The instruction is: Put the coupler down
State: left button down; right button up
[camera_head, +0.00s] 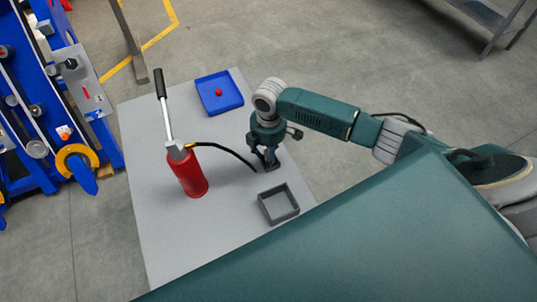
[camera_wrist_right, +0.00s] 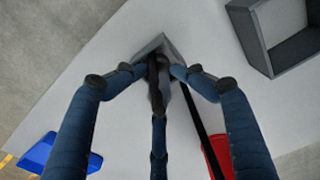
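The coupler (camera_wrist_right: 155,72) is a dark upright piece at the end of a black hose (camera_head: 228,150). In the right wrist view it sits between the three fingertips of my right gripper (camera_wrist_right: 158,76), which look closed around it. A small grey block (camera_wrist_right: 154,44) is right under or behind the coupler; whether they touch is unclear. In the head view my right gripper (camera_head: 268,159) is low over this block (camera_head: 269,186) on the grey table, and its fingers mostly hide the coupler. My left gripper is not in view.
The red hand pump (camera_head: 188,175) stands left on the grey table (camera_head: 190,240). A blue tray (camera_head: 235,101) with a red ball (camera_head: 219,92) is at the back. An open dark grey box (camera_head: 279,215) is close in front of my right gripper. Blue machinery (camera_head: 45,90) borders the left.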

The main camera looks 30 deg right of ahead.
jog(key=shift+s+d+f+g, duration=0.3)
jog(key=shift+s+f, duration=0.25)
jog(key=shift+f, duration=0.1)
jog(key=shift+s+d, duration=0.1)
jog(key=shift+d, duration=0.1)
jog(key=shift+r, duration=0.1)
jog(key=shift+d+r, duration=0.1)
jog(key=shift+r, duration=0.05)
jog(key=r, duration=0.8)
jog(key=r+b, duration=0.1)
jog(key=r, duration=0.3)
jog(key=shift+w+r, duration=0.15)
jog(key=shift+w, duration=0.2)
jog(key=shift+r, duration=0.55)
